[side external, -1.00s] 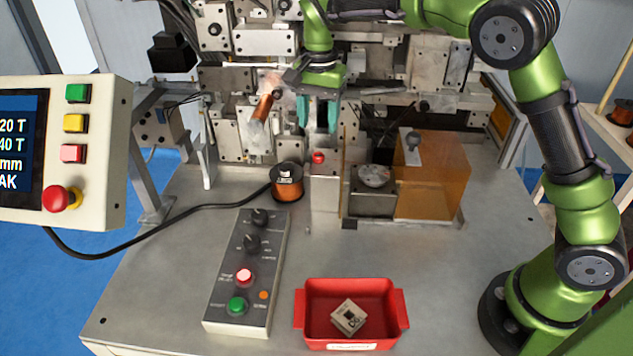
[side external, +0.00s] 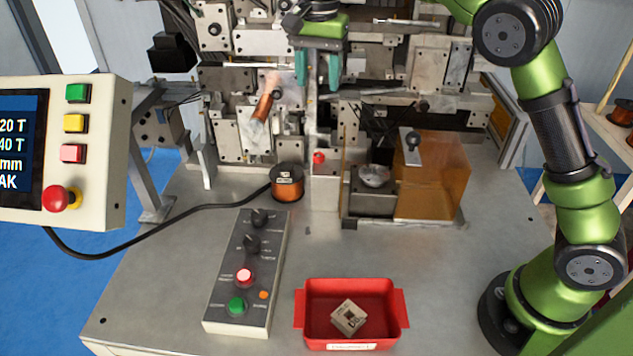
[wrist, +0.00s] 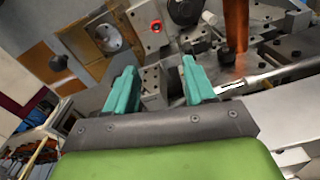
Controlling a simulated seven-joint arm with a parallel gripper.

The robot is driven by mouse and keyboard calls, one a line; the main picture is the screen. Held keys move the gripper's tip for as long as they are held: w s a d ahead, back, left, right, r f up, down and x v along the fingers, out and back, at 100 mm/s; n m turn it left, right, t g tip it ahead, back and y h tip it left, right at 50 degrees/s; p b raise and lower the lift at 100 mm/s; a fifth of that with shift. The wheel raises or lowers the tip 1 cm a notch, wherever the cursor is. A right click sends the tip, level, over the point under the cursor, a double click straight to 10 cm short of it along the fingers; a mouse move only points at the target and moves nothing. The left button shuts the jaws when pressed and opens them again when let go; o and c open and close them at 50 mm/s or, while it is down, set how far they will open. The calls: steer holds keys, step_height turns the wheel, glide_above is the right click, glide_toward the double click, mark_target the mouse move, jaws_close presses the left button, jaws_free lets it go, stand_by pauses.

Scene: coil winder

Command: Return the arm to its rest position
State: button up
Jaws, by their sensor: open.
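My gripper (side external: 318,70) has two teal fingers and hangs in front of the upper part of the winding machine in the side external view. In the wrist view my gripper (wrist: 158,85) shows its fingers spread apart with nothing held between them. My green arm reaches in from the right, and its upper links run out of the top of the picture.
The winding machine (side external: 225,75) fills the back. An amber guard box (side external: 440,180), a copper wire spool (side external: 288,188) and a grey control box (side external: 232,300) stand on the table (side external: 410,255). A red tray (side external: 312,320) holds a small part (side external: 349,318). A control panel (side external: 105,110) is at left.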

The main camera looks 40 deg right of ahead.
steer(key=s+d+f+n+t+y, duration=0.1)
steer(key=s+n+t, duration=0.2)
steer(key=s, duration=1)
steer(key=s+d+f+n+t+y, duration=0.1)
steer(key=s+d+f+n+t, duration=0.1)
steer(key=s, duration=1)
steer(key=shift+s+n+t, duration=0.4)
steer(key=shift+n+t, duration=0.5)
steer(key=shift+n, duration=0.3)
